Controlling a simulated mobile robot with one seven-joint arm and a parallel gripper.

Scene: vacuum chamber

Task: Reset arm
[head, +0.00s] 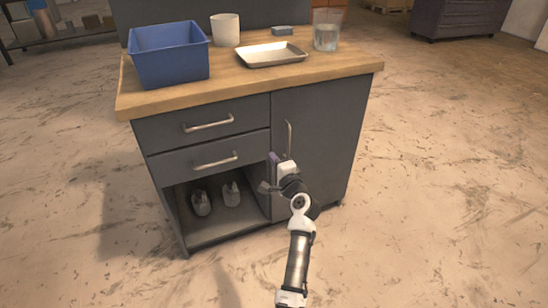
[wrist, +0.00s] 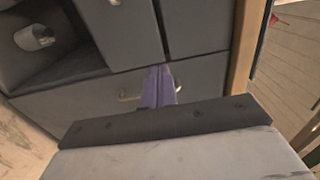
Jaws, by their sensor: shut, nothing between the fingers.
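My arm (head: 298,250) reaches up from the bottom of the head view toward the front of a dark grey cabinet (head: 340,130). My gripper (head: 273,160) is in front of the cabinet, by the edge between the drawers and the door. In the wrist view my gripper (wrist: 158,72) shows as purple fingers held together, with nothing between them. The fingers overlap a pale handle (wrist: 128,97) in that view; I cannot tell whether they touch it.
The wooden top (head: 345,68) holds a blue bin (head: 170,58), white cup (head: 225,30), metal tray (head: 270,54), small grey-blue block (head: 282,30) and clear glass (head: 326,35). Two grey objects (head: 201,203) (head: 231,194) sit in the open lower compartment. The floor (head: 440,190) at right is clear.

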